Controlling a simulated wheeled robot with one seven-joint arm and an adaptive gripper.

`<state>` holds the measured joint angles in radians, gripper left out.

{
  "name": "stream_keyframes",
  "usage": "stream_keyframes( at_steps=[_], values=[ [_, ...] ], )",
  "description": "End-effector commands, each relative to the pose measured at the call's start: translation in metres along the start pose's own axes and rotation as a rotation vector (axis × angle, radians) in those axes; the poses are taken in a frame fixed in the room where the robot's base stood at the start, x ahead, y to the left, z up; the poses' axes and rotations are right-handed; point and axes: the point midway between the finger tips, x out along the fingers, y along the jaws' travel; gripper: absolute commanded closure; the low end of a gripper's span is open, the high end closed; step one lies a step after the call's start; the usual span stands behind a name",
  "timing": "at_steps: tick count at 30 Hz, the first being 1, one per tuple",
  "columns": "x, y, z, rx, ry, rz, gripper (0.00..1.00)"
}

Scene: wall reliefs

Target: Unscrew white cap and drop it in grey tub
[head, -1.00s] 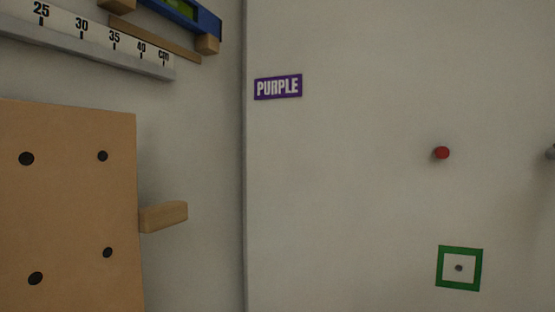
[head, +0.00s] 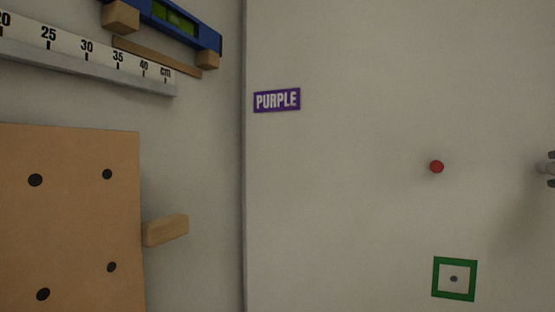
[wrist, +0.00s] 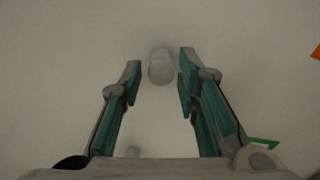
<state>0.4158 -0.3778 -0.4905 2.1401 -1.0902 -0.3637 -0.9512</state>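The white cap (wrist: 160,68) sticks out from the pale wall at the top middle of the wrist view. My gripper (wrist: 158,72) is open, with one fingertip on each side of the cap. A gap shows on the left; on the right the fingertip is very near the cap, and I cannot tell whether it touches. In the head view a pale knob-like piece (head: 545,168) with dark parts above and below is cut off by the right edge; I cannot tell which part is cap or gripper. The grey tub is not in view.
A red knob (head: 437,167) and a green square frame (head: 454,279) are on the right wall panel, with a purple sign (head: 277,100) to their left. A brown board (head: 75,220), wooden peg (head: 165,230), ruler (head: 85,55) and blue level (head: 180,22) are on the left.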

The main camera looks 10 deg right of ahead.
Motion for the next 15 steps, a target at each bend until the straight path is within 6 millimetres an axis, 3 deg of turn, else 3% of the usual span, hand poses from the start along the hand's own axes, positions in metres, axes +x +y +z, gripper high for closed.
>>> stream_keyframes(
  at_steps=[6,11,15],
  values=[
    [-0.0012,0.0007,0.0002,0.338,0.003,-0.001,0.70],
    [-0.0002,-0.0011,-0.0005,0.485,0.003,-0.002,0.70],
    [-0.0012,-0.0009,0.0000,0.711,0.003,-0.004,0.70]
  ],
)
